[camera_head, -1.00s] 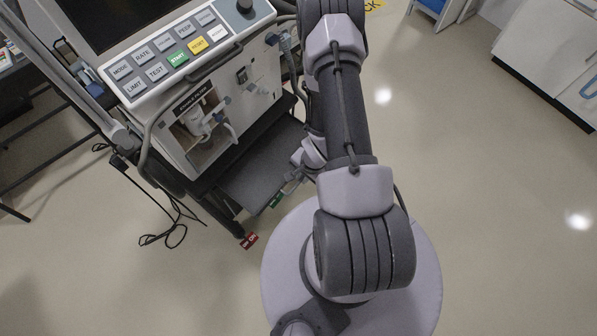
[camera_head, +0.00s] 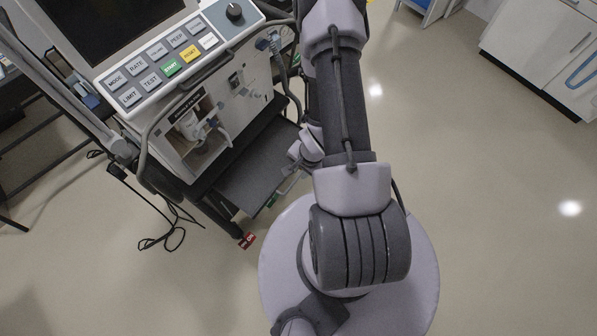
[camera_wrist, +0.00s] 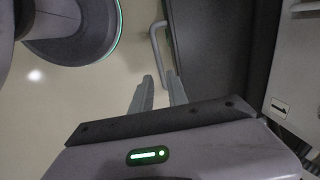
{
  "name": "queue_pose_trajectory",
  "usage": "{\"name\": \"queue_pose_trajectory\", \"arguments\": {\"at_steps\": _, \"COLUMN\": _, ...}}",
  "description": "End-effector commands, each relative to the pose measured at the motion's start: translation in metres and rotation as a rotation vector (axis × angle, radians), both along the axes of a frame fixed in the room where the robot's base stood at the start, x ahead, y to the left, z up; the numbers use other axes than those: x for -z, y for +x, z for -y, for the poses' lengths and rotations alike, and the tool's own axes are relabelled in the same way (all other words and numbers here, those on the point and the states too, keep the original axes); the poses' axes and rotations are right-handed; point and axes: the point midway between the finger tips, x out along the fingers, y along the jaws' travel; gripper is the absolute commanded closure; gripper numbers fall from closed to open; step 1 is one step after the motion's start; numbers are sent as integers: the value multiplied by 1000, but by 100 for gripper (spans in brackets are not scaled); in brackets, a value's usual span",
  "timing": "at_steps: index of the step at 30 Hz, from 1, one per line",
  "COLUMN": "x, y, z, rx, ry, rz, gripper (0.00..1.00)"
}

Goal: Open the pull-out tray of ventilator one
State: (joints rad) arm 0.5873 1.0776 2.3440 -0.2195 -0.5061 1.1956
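The ventilator (camera_head: 215,110) stands at upper left in the head view, with a button panel and dark screen. A dark grey flat tray (camera_head: 250,180) shows low at its front right side; how far out it sits is hard to tell. In the wrist view the tray (camera_wrist: 215,50) is a dark slab right of centre, with a pale bar handle (camera_wrist: 154,40) along its left edge. My gripper (camera_wrist: 160,76) is open, its two fingers apart, with the handle's near end close to the right fingertip. Contact cannot be told. In the head view my arm mostly hides the gripper.
Cables (camera_head: 170,230) lie on the floor left of the ventilator. A red tag (camera_head: 247,240) is low by its front leg. White cabinets (camera_head: 545,50) stand at upper right. The floor between them and my arm is clear.

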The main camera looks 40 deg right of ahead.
Motion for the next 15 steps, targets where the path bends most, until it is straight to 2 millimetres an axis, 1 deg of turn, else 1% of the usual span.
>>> {"name": "queue_pose_trajectory", "arguments": {"at_steps": 1, "x": -25, "y": -2, "z": 2, "rx": 2, "ry": -1, "rz": 1, "gripper": 80}}
{"name": "queue_pose_trajectory", "arguments": {"at_steps": 3, "x": -48, "y": -7, "z": 3, "rx": 2, "ry": -1, "rz": 1, "gripper": 80}}
{"name": "queue_pose_trajectory", "arguments": {"at_steps": 6, "x": -76, "y": -13, "z": 4, "rx": 2, "ry": -1, "rz": 1, "gripper": 80}}
{"name": "queue_pose_trajectory", "arguments": {"at_steps": 10, "x": -99, "y": -18, "z": 5, "rx": 1, "ry": -1, "rz": 0, "gripper": 80}}
{"name": "queue_pose_trajectory", "arguments": {"at_steps": 12, "x": -105, "y": -20, "z": 5, "rx": 1, "ry": 0, "rz": -1, "gripper": 80}}
{"name": "queue_pose_trajectory", "arguments": {"at_steps": 15, "x": -109, "y": -21, "z": 5, "rx": 1, "ry": 0, "rz": -1, "gripper": 80}}
